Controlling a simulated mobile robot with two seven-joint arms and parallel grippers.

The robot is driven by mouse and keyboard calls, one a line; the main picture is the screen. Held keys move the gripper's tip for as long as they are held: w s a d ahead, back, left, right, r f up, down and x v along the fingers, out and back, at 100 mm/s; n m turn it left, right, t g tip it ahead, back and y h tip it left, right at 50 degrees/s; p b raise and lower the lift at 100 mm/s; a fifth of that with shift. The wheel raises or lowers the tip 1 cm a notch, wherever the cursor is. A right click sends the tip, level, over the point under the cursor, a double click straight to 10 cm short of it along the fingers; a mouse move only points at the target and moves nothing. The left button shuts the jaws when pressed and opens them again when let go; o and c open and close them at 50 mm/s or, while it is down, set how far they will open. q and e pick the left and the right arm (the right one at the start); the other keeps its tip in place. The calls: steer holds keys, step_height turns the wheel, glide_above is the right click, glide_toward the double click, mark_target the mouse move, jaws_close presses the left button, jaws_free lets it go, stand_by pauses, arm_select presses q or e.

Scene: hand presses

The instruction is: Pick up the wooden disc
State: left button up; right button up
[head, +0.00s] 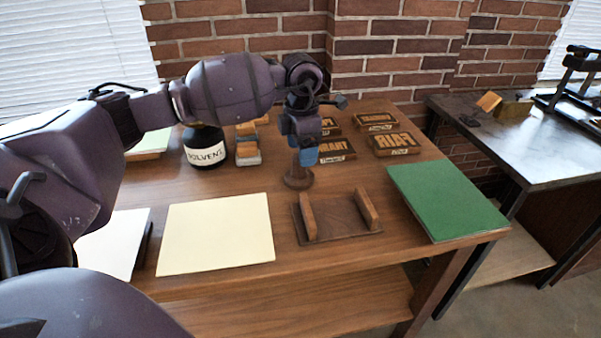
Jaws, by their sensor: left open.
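The wooden disc (298,181) is a small dark-brown round piece on the wooden table, just behind the wooden rack. A short upright brown part rises from it toward my gripper. My left gripper (303,158) points down right above the disc, its blue fingers around or just in front of the upright part; I cannot tell if they touch it. The left gripper is open. Its fingers partly hide the top of the piece. My right gripper is not in view.
A wooden rack with two uprights (338,222) stands in front of the disc. Cream paper (216,236) lies left, a green sheet stack (446,199) right. Lettered blocks (394,143) stand behind. A black solvent bottle (205,148) stands back left, beside small orange-and-grey blocks (247,150).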

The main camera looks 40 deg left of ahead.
mark_target(299, 169)
arm_select(q)
steer(key=f, duration=0.5)
steer(key=shift+s+a+b, duration=0.2)
steer(key=shift+a+b, duration=0.05)
steer(key=shift+b, duration=0.1)
steer(key=shift+r, duration=0.1)
steer(key=c, duration=1)
